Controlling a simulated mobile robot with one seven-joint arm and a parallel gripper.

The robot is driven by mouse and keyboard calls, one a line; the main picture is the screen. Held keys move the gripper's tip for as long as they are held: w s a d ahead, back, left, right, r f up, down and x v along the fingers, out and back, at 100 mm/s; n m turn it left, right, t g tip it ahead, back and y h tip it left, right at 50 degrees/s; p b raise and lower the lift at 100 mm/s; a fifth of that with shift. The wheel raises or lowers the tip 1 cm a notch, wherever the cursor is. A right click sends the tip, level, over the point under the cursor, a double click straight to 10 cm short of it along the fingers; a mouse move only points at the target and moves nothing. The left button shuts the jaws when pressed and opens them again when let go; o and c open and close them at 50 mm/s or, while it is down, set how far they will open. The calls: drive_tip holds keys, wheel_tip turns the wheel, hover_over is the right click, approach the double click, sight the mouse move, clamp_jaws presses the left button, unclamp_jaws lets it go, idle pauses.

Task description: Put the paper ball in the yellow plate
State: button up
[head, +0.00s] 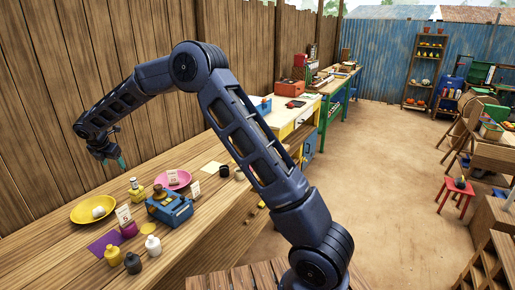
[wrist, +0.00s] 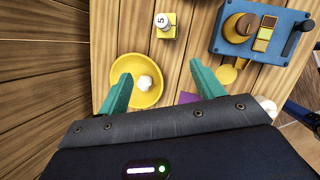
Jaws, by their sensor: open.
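The yellow plate (head: 80,216) lies on the wooden counter at the left in the head view. A crumpled white paper ball (head: 99,211) rests inside it. In the wrist view the plate (wrist: 122,70) is left of centre, with the paper ball (wrist: 145,83) near its right side. My gripper (head: 120,162) is above the counter, over the plate's far right side in the head view. In the wrist view the green fingers of my gripper (wrist: 160,72) are spread apart with nothing between them. The left finger covers part of the plate's near edge.
A plank wall (head: 60,100) runs behind the counter.

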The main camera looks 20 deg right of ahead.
drive_tip(key=d+r+m, duration=0.4)
drive_tip(key=d+r, duration=0.3)
drive_tip(key=d, duration=0.4)
drive_tip(key=d+r+m, duration=0.4)
drive_tip(key=d+r, duration=0.2)
drive_tip(key=d, duration=0.6)
drive_tip(key=s+d+r+m, duration=0.3)
drive_tip(key=d, duration=0.5)
drive_tip(key=s+d+r+m, duration=0.3)
drive_tip(key=s+d, duration=0.1)
drive_tip(key=d, duration=0.4)
drive_tip(key=s+d+f+m, duration=0.2)
drive_tip(key=s+d+m, duration=0.6)
drive_tip(key=s+d, duration=0.3)
drive_tip(key=s+d+f+m, duration=0.2)
drive_tip(key=s+d+m, duration=0.7)
drive_tip(key=s, duration=0.7)
drive_tip(key=shift+s+d, duration=0.35)
drive_tip(key=shift+d, duration=1.15)
